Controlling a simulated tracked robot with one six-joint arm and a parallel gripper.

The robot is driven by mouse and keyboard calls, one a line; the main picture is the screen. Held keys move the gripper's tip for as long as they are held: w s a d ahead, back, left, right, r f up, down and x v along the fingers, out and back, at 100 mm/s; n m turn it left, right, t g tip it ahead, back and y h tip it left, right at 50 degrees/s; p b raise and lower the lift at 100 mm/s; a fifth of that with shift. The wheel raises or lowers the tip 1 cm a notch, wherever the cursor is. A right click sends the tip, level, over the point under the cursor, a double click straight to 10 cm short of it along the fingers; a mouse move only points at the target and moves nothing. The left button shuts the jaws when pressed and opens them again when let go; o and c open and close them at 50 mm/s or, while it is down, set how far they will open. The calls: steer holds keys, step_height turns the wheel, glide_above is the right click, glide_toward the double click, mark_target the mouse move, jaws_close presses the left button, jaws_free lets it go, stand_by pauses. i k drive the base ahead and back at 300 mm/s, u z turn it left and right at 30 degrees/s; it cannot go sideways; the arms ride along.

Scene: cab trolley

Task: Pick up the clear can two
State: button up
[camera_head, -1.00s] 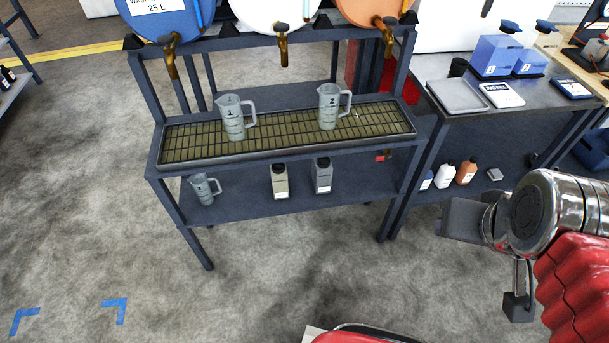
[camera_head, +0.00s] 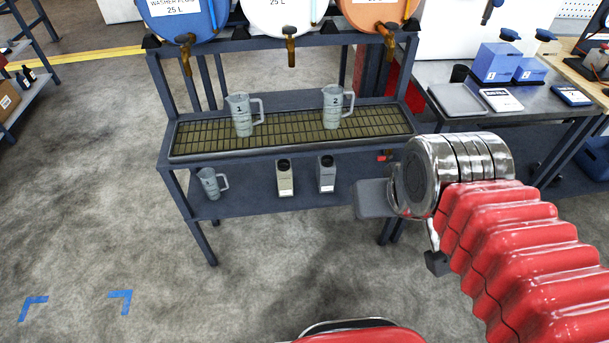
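The clear can two (camera_head: 333,110) is a translucent grey measuring jug marked "2", with its handle to the right. It stands upright on the right half of the grated drip tray (camera_head: 186,152). A matching can marked "1" (camera_head: 241,116) stands upright to its left. My gripper (camera_head: 372,199) shows as a grey plate and a small dark block in front of the rack's right end, to the right of and below can two. Its fingers are mostly hidden by my own wrist, so its opening does not show. Nothing is seen held in it.
A blue (camera_head: 184,18), a white and an orange drum (camera_head: 375,14) with taps sit above the tray. A third jug (camera_head: 211,183) and two bottles stand on the lower shelf. A bench (camera_head: 425,97) with a tray and blue containers stands right. The floor in front is clear.

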mark_target(326, 167)
steer(key=u, duration=1.05)
steer(key=i, duration=1)
steer(key=u, duration=0.05)
